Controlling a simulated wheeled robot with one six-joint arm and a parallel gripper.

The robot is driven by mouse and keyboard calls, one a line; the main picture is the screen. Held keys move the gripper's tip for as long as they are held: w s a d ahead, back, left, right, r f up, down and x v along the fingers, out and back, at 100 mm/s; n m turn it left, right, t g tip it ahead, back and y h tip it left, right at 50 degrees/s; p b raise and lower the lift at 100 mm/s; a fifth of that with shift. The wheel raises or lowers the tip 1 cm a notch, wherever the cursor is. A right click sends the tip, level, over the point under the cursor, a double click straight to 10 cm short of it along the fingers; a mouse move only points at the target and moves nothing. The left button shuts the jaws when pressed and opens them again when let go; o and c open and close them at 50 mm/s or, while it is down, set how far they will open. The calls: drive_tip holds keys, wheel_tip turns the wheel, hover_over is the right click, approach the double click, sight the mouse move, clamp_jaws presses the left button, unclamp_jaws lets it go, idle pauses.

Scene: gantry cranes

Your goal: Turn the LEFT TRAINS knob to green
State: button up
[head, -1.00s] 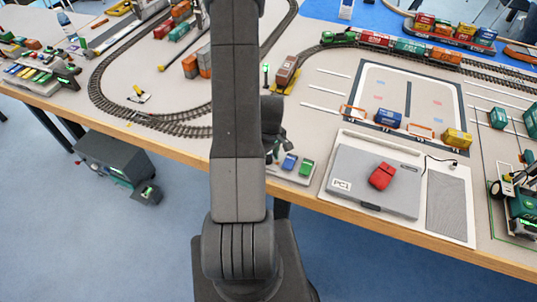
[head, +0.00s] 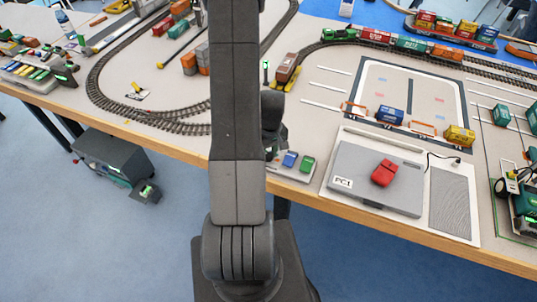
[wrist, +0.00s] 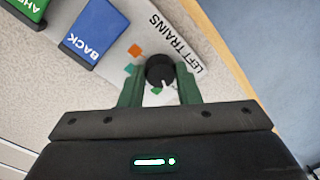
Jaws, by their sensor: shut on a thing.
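The LEFT TRAINS knob (wrist: 160,70) is a small round black knob on a pale panel (wrist: 110,72) in the wrist view. My gripper (wrist: 160,78) has its green fingers shut on the knob, one on each side. A light mark shows on the knob's near side. Where the knob points is hard to tell. In the head view my arm hides the knob, and part of the panel (head: 290,174) shows.
A blue BACK button (wrist: 93,33) and a green AHEAD button (wrist: 28,8) stand left of the knob. Train tracks (head: 190,125) lie left of my arm. The table's edge is close.

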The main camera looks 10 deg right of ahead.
sight(271, 155)
drive_tip(key=m+b, duration=0.3)
drive_tip(key=m, duration=0.2)
drive_tip(key=shift+m, duration=0.3)
idle(0.4)
drive_tip(key=o, duration=1)
drive_tip(key=shift+c, duration=0.2)
drive_tip(key=shift+r, duration=0.15)
wheel_tip(271, 155, up, 14)
drive_tip(key=shift+d+f, duration=0.25)
drive_tip(key=shift+d, duration=0.1)
drive_tip(key=shift+s+f, duration=0.1)
drive_tip(key=f, duration=1.3)
drive_tip(key=shift+a+f, duration=0.3)
drive_tip(key=shift+a, duration=0.1)
